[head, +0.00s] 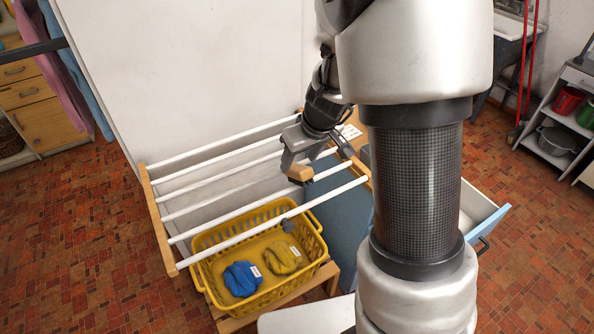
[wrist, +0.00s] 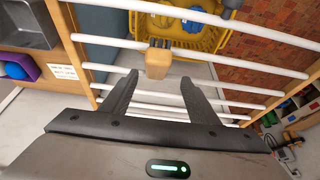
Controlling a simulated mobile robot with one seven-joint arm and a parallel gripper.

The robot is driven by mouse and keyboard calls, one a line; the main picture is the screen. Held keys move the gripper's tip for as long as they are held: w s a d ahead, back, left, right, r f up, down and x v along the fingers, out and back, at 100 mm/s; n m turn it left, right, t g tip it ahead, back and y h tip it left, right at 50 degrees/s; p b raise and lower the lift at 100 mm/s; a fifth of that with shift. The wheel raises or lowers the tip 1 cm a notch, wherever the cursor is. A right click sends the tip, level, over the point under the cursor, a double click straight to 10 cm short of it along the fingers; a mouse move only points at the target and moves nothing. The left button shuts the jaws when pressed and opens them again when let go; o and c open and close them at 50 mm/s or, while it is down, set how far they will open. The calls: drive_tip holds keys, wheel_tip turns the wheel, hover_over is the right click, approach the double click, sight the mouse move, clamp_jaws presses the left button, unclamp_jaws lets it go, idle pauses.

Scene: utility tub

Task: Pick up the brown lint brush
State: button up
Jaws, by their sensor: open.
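The brown lint brush (head: 299,172) shows as a small tan-brown block at the drying rack's white bars (head: 262,212), near the rack's right side. In the wrist view the brush (wrist: 157,64) has a dark strip along its far end, and it lies just beyond the gap between my fingertips. My gripper (wrist: 160,78) is open with nothing held between its fingers. In the head view my gripper (head: 297,163) reaches over the rack from behind, with its fingertips close to the brush. I cannot tell whether they touch it.
A yellow basket (head: 203,233) with a blue cloth (head: 242,279) and a yellow cloth (head: 284,257) stands below the rack. The white bars run close around my fingers. An open light-blue drawer (head: 489,223) is at the right. A grey metal basin (wrist: 28,22) shows upper left in the wrist view.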

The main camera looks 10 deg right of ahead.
sight(299, 167)
drive_tip(key=x, duration=0.2)
drive_tip(key=d+x, duration=0.1)
drive_tip(key=x, duration=0.1)
drive_tip(key=shift+a+f+b, duration=0.1)
drive_tip(key=shift+f+b, duration=0.1)
drive_tip(key=shift+b, duration=0.1)
drive_tip(key=shift+w+a+f, duration=0.1)
drive_tip(key=shift+w+f, duration=0.15)
drive_tip(key=shift+f, duration=0.2)
drive_tip(key=c, duration=1.2)
